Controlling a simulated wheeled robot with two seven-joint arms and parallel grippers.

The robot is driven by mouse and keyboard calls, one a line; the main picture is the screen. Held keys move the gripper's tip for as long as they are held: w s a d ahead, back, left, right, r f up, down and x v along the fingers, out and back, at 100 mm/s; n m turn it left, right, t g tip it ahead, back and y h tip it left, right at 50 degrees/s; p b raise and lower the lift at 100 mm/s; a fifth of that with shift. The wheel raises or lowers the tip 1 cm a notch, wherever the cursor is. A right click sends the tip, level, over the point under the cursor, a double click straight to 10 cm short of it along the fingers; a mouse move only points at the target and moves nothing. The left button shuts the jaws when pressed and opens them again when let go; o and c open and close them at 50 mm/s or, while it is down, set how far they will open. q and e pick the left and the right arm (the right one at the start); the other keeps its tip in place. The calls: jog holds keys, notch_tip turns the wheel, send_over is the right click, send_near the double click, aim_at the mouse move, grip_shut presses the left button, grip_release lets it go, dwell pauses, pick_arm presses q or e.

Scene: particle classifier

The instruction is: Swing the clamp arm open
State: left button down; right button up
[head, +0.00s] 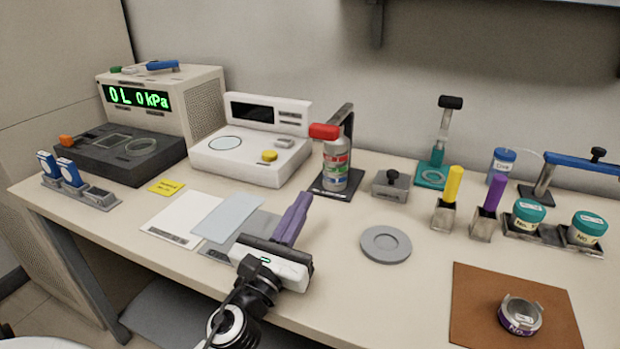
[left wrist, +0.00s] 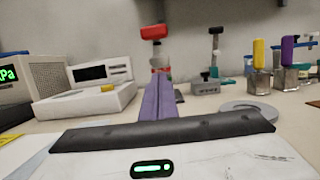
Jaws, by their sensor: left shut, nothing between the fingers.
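A clamp stand with a red-capped arm (head: 324,131) stands at the back middle, its red end over a bottle (head: 336,167) with red and green labels. The red end also shows in the left wrist view (left wrist: 153,32). Another upright lever with a black grip (head: 450,102) rises from a teal base (head: 431,176). A blue bar with a black knob (head: 580,163) lies across a stand at the right. I cannot tell which one is the clamp arm. My left gripper (head: 302,200), with purple fingers, is shut and empty, in front of the bottle and apart from it. My right gripper is out of view.
A pressure box (head: 205,100) and a white instrument (head: 250,160) stand at the back left. A grey round dish (head: 386,244) lies right of my gripper. Yellow and purple-handled tools (head: 453,185), teal-lidded jars (head: 528,214) and a brown mat (head: 470,300) are further right.

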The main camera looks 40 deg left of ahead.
pick_arm(q)
jog(key=w+a+r+p, duration=0.2)
jog(key=w+r+p, duration=0.2)
jog(key=w+r, duration=0.2)
jog(key=w, duration=0.2)
jog(key=shift+w+r+p, duration=0.15)
jog(key=shift+w+p, duration=0.2)
jog(key=shift+w, duration=0.1)
